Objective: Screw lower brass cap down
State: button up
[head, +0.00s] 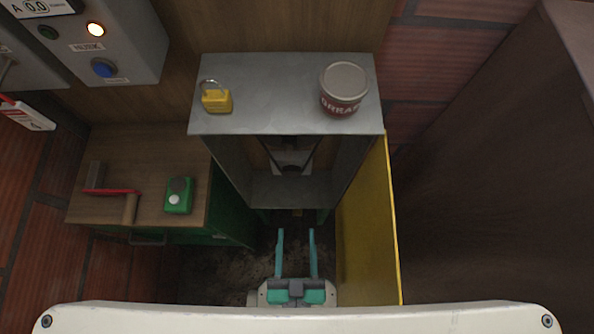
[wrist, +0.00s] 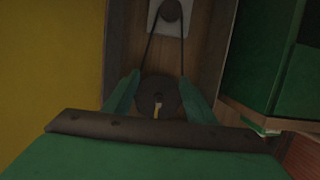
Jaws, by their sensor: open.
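My gripper (head: 296,232) is open and empty in the head view, low in front of the grey cabinet. Its two teal fingers point away from me. In the wrist view, green finger-like shapes, probably my gripper (wrist: 160,80), stand either side of a dark round wheel (wrist: 147,87). A small yellow, brass-coloured piece (wrist: 157,110) shows in front of this wheel; I cannot tell whether it is the lower brass cap. No cap shows clearly in the head view. A large green part with a dark strip hides the lower wrist view.
The grey cabinet (head: 280,70) carries a yellow padlock (head: 216,101) and a can (head: 343,88). A yellow panel (head: 368,225) stands close on the right. A wooden-topped green cabinet (head: 140,160) stands left, bearing a green box (head: 178,196). A belt runs up to another wheel (wrist: 172,10).

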jog(key=g, duration=0.2)
send_near(297, 215)
jog(key=shift+h, duration=0.4)
jog(key=x, duration=0.9)
jog(key=shift+a+f, duration=0.2)
jog(key=shift+f, duration=0.1)
jog(key=c, duration=1)
